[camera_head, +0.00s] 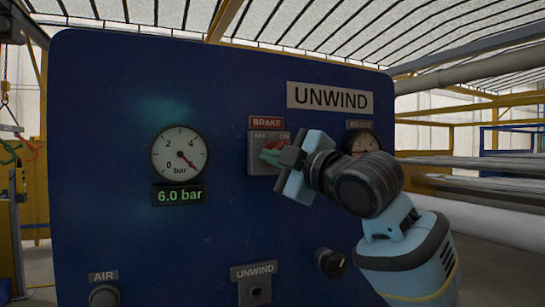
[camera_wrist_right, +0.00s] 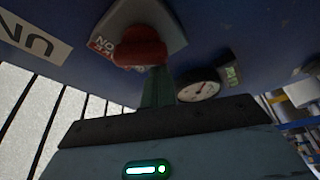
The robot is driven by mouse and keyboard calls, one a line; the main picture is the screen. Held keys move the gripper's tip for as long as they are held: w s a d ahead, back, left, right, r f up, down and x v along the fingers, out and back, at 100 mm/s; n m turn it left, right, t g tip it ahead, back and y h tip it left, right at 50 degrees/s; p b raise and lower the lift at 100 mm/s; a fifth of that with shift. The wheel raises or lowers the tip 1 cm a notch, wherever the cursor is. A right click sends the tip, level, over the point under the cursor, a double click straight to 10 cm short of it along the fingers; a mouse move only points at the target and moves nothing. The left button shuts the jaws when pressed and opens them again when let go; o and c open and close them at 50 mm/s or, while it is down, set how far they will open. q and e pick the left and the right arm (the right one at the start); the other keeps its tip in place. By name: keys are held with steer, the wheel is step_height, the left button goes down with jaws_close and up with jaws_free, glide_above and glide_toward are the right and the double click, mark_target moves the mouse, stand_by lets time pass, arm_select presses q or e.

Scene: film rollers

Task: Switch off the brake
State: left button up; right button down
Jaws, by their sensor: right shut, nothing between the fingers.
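The brake switch box (camera_head: 255,163) is a grey block on the blue panel, under a red BRAKE label, with OFF at left and ON at right. Its red switch (camera_head: 279,145) shows on the ON side, partly hidden by my gripper. In the right wrist view the red switch (camera_wrist_right: 138,46) stands out from its grey plate, just beyond my fingers. My right gripper (camera_head: 271,156) is shut and empty, with its green fingertips at the switch. The fingers also show in the right wrist view (camera_wrist_right: 156,84). Whether they touch the switch, I cannot tell. My left gripper is out of view.
A bar gauge (camera_head: 179,152) with a 6.0 bar display (camera_head: 179,195) is left of the switch. An AIR button (camera_head: 103,296), an UNWIND socket (camera_head: 254,290) and a black knob (camera_head: 330,262) sit lower.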

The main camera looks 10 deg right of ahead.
steer(key=shift+w+d+f+n+g, duration=0.15)
steer(key=shift+f+n+g, duration=0.1)
steer(key=shift+n, duration=0.6)
steer(key=shift+s+d+f+n+g, duration=0.1)
steer(key=shift+n+g, duration=0.15)
steer(key=shift+n, duration=0.9)
steer(key=shift+w+d+f+n+g+h, duration=0.15)
steer(key=shift+d+n+g+h, duration=0.2)
steer(key=shift+n, duration=1)
steer(key=shift+s+d+f+n+g+h, duration=0.15)
steer(key=shift+n+g+h, duration=0.35)
steer(key=shift+n, duration=0.8)
steer(key=shift+w+d+f+n+g+h, duration=0.15)
steer(key=shift+d+n+g+h, duration=0.3)
steer(key=shift+n, duration=0.9)
steer(key=shift+a, duration=0.1)
steer(key=shift+w+f, duration=0.1)
steer(key=shift+f, duration=0.05)
